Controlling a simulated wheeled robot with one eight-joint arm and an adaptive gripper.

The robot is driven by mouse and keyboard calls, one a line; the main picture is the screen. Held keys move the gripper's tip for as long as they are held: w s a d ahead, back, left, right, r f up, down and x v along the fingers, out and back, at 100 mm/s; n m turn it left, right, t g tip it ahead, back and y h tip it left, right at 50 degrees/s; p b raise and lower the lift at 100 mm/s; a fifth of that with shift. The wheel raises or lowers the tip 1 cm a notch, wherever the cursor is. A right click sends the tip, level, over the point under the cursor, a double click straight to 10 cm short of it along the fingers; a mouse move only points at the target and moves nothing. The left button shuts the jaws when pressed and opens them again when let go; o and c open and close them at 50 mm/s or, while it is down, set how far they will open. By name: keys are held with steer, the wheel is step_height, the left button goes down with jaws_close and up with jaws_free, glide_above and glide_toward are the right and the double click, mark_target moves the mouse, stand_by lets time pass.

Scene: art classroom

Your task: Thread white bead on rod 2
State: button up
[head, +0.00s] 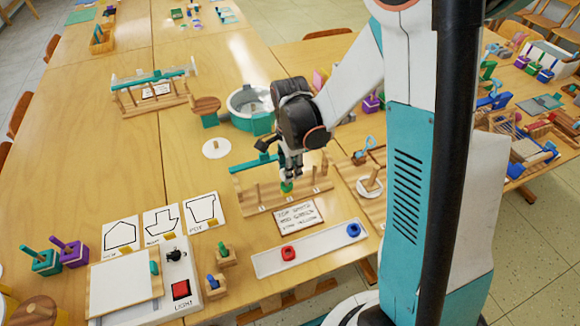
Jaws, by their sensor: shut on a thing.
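My gripper (290,172) points down over the wooden rod stand (258,206) and is shut. The white bead cannot be made out clearly between the dark and pale fingers. A green bead (286,187) shows just below the fingertips, low over the stand's base. The rod at that spot is mostly hidden by the gripper. Other upright rods stand on the same base. A white tray (318,248) in front holds a red bead (288,253) and a blue bead (353,230), and no white one.
A card with writing (299,216) lies between stand and tray. A teal bar (253,165) is behind the stand. Another wooden stand (352,170) is close on the right. A light box (170,285) and drawing cards (160,221) lie left.

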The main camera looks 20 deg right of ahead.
steer(key=o, duration=0.8)
steer(key=shift+r, duration=0.1)
step_height(320, 180, up, 12)
steer(key=shift+f, duration=0.1)
stand_by(0.3)
stand_by(0.5)
steer(key=s+r+n+t, duration=0.2)
steer(key=s+n, duration=0.3)
steer(key=n, duration=0.1)
steer(key=s+r+n+t, duration=0.2)
steer(key=s+r+n, duration=0.1)
steer(key=s+n, duration=0.2)
steer(key=s+a+r+n+t, duration=0.1)
steer(key=s+r+n+t, duration=0.2)
steer(key=s+n, duration=0.2)
steer(key=shift+r+n, duration=0.25)
steer(key=shift+n, duration=0.75)
